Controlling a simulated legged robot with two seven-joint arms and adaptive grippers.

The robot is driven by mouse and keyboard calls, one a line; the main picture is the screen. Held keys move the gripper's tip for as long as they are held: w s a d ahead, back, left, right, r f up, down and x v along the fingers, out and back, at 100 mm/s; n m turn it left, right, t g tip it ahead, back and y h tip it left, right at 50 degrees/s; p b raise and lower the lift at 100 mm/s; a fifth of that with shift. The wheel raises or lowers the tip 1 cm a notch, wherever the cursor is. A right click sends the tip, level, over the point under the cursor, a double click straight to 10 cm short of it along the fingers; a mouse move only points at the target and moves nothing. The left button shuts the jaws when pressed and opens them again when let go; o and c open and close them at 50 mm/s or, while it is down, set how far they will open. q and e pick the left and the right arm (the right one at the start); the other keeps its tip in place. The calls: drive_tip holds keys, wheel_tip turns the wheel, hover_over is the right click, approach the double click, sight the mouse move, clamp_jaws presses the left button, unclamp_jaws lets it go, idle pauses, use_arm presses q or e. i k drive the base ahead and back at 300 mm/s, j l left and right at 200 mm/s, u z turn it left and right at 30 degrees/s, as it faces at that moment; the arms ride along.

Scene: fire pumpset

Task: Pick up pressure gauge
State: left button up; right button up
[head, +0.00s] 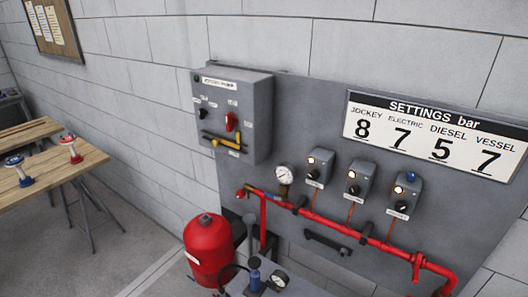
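A round white-faced pressure gauge (284,175) sits upright on the wall panel, just above the left part of the red pipe (330,222). A second round gauge (279,280) shows at the bottom edge, beside a blue cylinder (254,276) on a grey surface partly cut off by the frame. I cannot tell which gauge the task means. Neither of my grippers shows in the head view.
A red tank (208,249) stands below the grey pump control box (232,115). Switch boxes (320,166) and a settings sign (435,135) are on the panel. A wooden table (45,165) at left holds a red valve (70,148) and a blue valve (18,170).

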sight(285, 173)
drive_tip(key=k+l+z, duration=0.1)
drive_tip(key=z, duration=0.3)
drive_tip(key=k+l+z, duration=0.2)
drive_tip(key=z, duration=0.2)
drive_tip(key=k+l+z, duration=0.1)
drive_tip(key=z, duration=0.3)
drive_tip(key=l, duration=0.05)
